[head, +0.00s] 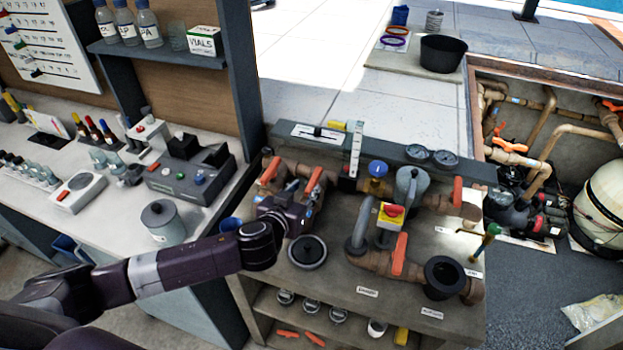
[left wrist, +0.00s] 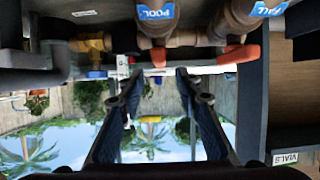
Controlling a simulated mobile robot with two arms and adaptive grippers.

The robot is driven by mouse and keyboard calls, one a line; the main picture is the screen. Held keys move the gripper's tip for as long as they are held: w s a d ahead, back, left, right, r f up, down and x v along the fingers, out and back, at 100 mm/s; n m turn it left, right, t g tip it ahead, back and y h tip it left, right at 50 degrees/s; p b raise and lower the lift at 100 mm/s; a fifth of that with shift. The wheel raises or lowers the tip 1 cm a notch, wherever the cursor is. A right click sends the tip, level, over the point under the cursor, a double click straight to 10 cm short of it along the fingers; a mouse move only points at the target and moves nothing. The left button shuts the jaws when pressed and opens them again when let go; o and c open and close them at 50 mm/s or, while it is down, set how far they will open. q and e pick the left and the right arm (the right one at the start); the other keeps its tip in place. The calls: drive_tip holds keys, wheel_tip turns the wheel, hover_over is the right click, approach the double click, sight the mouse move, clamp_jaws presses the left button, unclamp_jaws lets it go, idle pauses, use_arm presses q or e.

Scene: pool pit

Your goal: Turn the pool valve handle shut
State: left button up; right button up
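The pool valve handle is an orange-red lever (head: 315,180) on a brown pipe at the left of the bench. My right gripper is not in view.
Another orange lever (head: 270,170) stands just left, by the pipe with the FILL tag (left wrist: 268,8). A round black lid (head: 307,251) lies in front of my gripper. A grey canister (head: 162,220) and a test-kit counter are left. More valves and pipes crowd the bench to the right.

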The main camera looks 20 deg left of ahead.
sight(313, 181)
use_arm(q)
drive_tip(key=shift+w, duration=0.55)
drive_tip(key=p+x, duration=0.1)
drive_tip(key=x, duration=0.4)
drive_tip(key=shift+f+p, duration=0.2)
drive_tip(key=shift+p, duration=0.15)
drive_tip(key=shift+w+d+f, duration=0.1)
drive_tip(key=shift+w, duration=0.1)
clamp_jaws()
